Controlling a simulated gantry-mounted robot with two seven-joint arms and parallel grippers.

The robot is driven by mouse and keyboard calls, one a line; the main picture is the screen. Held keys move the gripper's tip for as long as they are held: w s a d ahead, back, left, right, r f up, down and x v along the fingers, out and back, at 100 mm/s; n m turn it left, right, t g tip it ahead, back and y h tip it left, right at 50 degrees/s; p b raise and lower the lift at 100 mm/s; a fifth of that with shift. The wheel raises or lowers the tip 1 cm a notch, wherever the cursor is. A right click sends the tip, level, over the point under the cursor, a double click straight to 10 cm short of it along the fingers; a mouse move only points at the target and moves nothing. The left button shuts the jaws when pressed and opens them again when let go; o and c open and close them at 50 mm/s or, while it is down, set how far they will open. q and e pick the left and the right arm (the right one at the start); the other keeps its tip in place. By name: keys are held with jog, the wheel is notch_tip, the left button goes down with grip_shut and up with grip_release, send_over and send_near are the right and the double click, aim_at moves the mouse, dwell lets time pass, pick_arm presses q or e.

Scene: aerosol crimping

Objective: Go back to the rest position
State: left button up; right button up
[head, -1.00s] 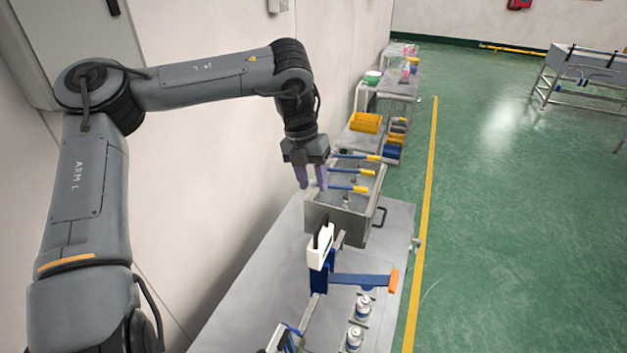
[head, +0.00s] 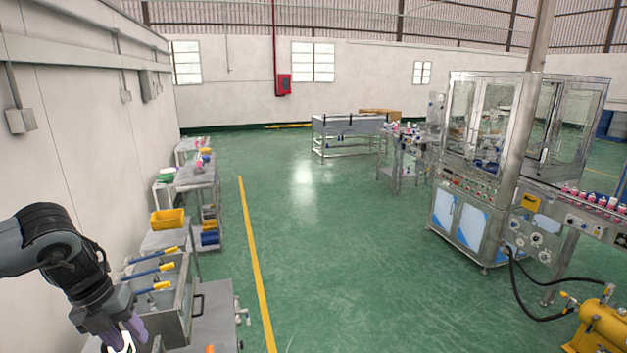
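My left gripper (head: 126,340) is at the lower left of the head view, pointing down over the near end of the metal workbench. Its purple fingertips look spread apart, and I see nothing held between them. A white part shows just below the fingers at the picture's bottom edge. Beside the gripper stands a metal box (head: 180,312) with several blue levers with yellow ends (head: 152,270) on top. My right gripper is not in the picture.
A yellow bin (head: 167,219) sits on a table farther along the wall. A yellow floor line (head: 256,265) runs beside the benches. Open green floor (head: 330,230) fills the middle. A large glass-walled machine (head: 500,160) and a yellow pump (head: 602,325) stand at the right.

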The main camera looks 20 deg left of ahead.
pick_arm(q)
jog(key=w+d+f+n+t+p, duration=0.15)
jog(key=d+f, duration=0.25)
jog(key=f, duration=0.8)
jog(key=d+f+n+t+p, duration=0.3)
jog(key=d+f+n+t, duration=0.15)
jog(key=d+f, duration=0.55)
jog(key=s+d+r+n+g+y+p, duration=0.1)
jog(key=s+d+r+n+g+p, duration=0.3)
jog(key=s+d+n, duration=1.1)
jog(key=n, duration=0.4)
jog(key=shift+s+d+r+n+y, duration=0.2)
jog(key=shift+d+n+y, duration=0.1)
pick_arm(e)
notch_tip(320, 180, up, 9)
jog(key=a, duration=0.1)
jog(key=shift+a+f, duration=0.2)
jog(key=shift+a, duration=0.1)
